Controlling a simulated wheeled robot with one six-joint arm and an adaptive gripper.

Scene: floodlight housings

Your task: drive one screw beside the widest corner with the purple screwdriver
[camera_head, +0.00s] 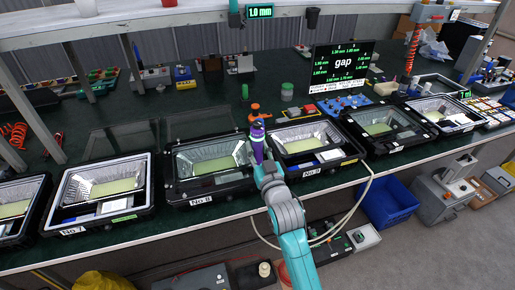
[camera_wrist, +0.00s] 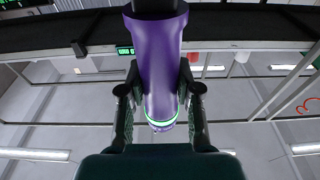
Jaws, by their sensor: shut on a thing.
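The purple screwdriver (camera_head: 257,139) is held upright by my gripper (camera_head: 258,156) above the bench, between housings No 8 and No 9. In the wrist view the purple screwdriver body (camera_wrist: 156,55) stands between the two fingers of my gripper (camera_wrist: 160,95), which are shut on it. Housing No 8 (camera_head: 180,192) is to its left and housing No 9 (camera_head: 318,166) to its right, both dark-framed with pale interiors. The screen (camera_head: 342,64) reads "gap" with several mm values around its edge, too small to read surely. Screws and the driver's tip cannot be made out.
Housing No 7 (camera_head: 100,192) stands further left, and other housings (camera_head: 385,127) further right. A small display (camera_head: 260,12) reads 1.0 mm. A pale hose (camera_head: 350,212) loops beside my arm. A blue bin (camera_head: 388,202) is below the bench.

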